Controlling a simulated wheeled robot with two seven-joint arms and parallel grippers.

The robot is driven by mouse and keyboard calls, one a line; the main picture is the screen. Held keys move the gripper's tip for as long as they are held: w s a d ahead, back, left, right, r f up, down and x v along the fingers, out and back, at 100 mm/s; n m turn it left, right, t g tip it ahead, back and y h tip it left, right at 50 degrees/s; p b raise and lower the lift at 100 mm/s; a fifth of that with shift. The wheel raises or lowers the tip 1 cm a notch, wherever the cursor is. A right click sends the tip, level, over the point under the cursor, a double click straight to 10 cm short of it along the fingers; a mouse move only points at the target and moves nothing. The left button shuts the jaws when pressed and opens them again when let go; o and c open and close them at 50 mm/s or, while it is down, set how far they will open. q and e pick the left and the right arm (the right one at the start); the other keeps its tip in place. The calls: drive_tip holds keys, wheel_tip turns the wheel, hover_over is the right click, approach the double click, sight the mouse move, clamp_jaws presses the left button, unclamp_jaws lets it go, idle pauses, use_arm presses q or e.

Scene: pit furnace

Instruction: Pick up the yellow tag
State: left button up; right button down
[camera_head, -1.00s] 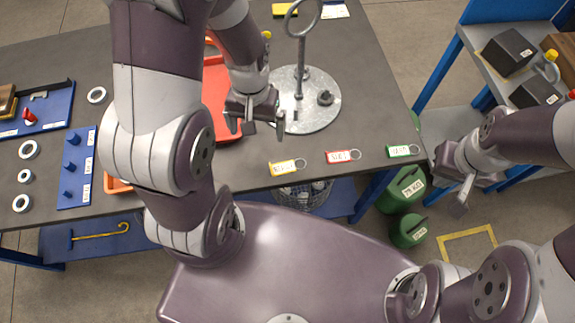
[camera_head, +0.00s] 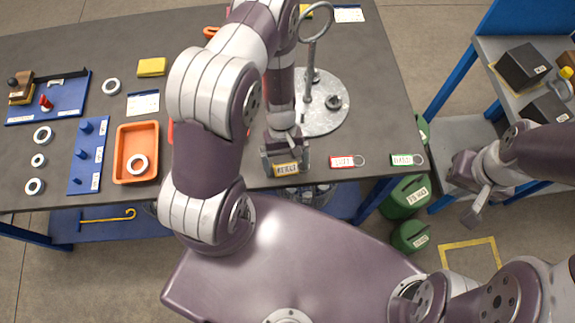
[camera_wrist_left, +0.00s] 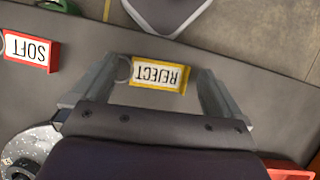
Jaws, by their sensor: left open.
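The yellow tag (camera_head: 286,169) lies flat near the front edge of the dark table, its white label reading REJECT. In the left wrist view the yellow tag (camera_wrist_left: 160,75) lies between the two fingers, with its ring (camera_wrist_left: 123,68) beside the left finger there. My left gripper (camera_head: 286,163) is open around the tag; I cannot tell whether the fingers touch it. It also shows open in the left wrist view (camera_wrist_left: 160,88). My right gripper (camera_head: 466,200) hangs off the table's right side, its fingers seen edge-on.
A red tag (camera_head: 343,161) and a green tag (camera_head: 403,160) lie to the right along the front edge. A round metal base with a ring-topped post (camera_head: 309,75) stands behind my left gripper. An orange tray (camera_head: 123,172) and a blue peg board (camera_head: 95,130) lie left.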

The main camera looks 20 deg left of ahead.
use_arm(q)
drive_tip(key=shift+s+f, duration=0.1)
drive_tip(key=shift+f, duration=0.15)
drive_tip(key=c, duration=1)
drive_tip(key=shift+c, duration=0.3)
drive_tip(key=shift+r, duration=0.15)
